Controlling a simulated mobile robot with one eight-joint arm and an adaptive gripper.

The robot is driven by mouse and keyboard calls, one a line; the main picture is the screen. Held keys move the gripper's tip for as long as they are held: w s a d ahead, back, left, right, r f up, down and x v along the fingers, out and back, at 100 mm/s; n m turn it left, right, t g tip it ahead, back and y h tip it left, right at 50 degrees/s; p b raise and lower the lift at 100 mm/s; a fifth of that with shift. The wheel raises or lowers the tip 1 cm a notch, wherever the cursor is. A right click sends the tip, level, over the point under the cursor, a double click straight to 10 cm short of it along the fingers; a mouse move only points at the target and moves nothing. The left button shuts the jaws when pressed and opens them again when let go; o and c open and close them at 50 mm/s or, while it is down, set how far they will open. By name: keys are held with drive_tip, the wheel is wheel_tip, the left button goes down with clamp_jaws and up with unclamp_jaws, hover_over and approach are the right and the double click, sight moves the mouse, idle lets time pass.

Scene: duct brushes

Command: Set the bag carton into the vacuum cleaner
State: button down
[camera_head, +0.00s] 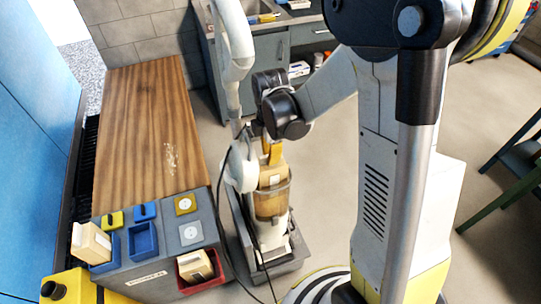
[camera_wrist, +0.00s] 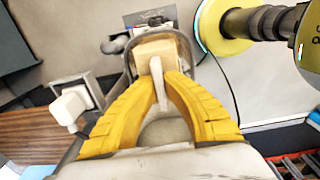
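The bag carton (camera_wrist: 158,48) is a cream block with a pale upright tab. My gripper (camera_wrist: 158,82) has its yellow fingers closed on both sides of that tab. In the head view my gripper (camera_head: 273,152) points down above the vacuum cleaner (camera_head: 271,204), an upright white machine with a see-through amber cup. The carton's cream top (camera_head: 272,181) shows at the cup's mouth, within its rim. A grey rim surrounds the carton in the wrist view too. How deep it sits, and whether it touches bottom, I cannot tell.
A wooden-topped bench (camera_head: 145,130) stands left of the vacuum cleaner. On its grey end are a blue bin (camera_head: 143,240), a cream carton (camera_head: 91,243) and a red bin (camera_head: 199,284) holding another cream carton (camera_head: 195,265). A dark cable hangs beside the vacuum.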

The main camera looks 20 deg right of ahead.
drive_tip(key=shift+f+b, duration=2.25)
drive_tip(key=shift+f, duration=0.55)
drive_tip(key=c, duration=1.5)
unclamp_jaws()
drive_tip(key=shift+c, duration=0.2)
wheel_tip(320, 180, up, 12)
drive_tip(key=shift+f, duration=0.1)
drive_tip(key=shift+d+r, duration=0.2)
drive_tip(key=shift+r, duration=0.1)
drive_tip(key=shift+s+d+r+p, duration=0.1)
drive_tip(key=shift+d+r+p, duration=0.15)
drive_tip(key=shift+d, duration=0.15)
drive_tip(key=shift+s+d+r+p, duration=0.15)
drive_tip(key=shift+d+p, duration=0.1)
drive_tip(key=shift+d, duration=0.15)
drive_tip(key=r+p, duration=0.1)
drive_tip(key=d+r+p, duration=0.1)
drive_tip(key=r, duration=0.1)
drive_tip(key=d+r+p, duration=0.1)
drive_tip(key=r+p, duration=0.1)
drive_tip(key=shift+s, duration=0.15)
